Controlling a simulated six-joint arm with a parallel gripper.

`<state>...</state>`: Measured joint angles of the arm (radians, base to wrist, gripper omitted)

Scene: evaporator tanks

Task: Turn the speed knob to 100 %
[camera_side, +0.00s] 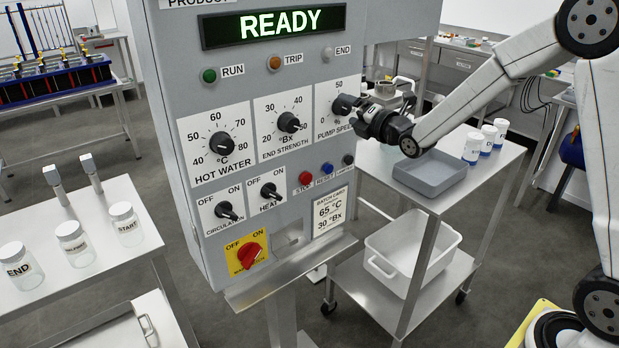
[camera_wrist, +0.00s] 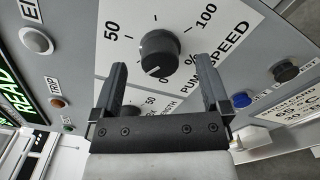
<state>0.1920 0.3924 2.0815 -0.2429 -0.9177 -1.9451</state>
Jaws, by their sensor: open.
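The pump speed knob is a round black knob (camera_wrist: 158,53) on a white dial in the wrist view. My gripper (camera_wrist: 160,64) is open, one finger on either side of the knob, with gaps showing. In the side view my gripper (camera_side: 361,114) is close in front of the dial and hides its right part, including the 100.
The end strength knob (camera_side: 289,122) and hot water knob (camera_side: 221,145) are to the left. Below are red (camera_side: 305,178), blue (camera_side: 327,168) and black (camera_side: 348,159) buttons. The display (camera_side: 275,25) reads READY. A grey tray (camera_side: 430,175) stands on the cart below my arm.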

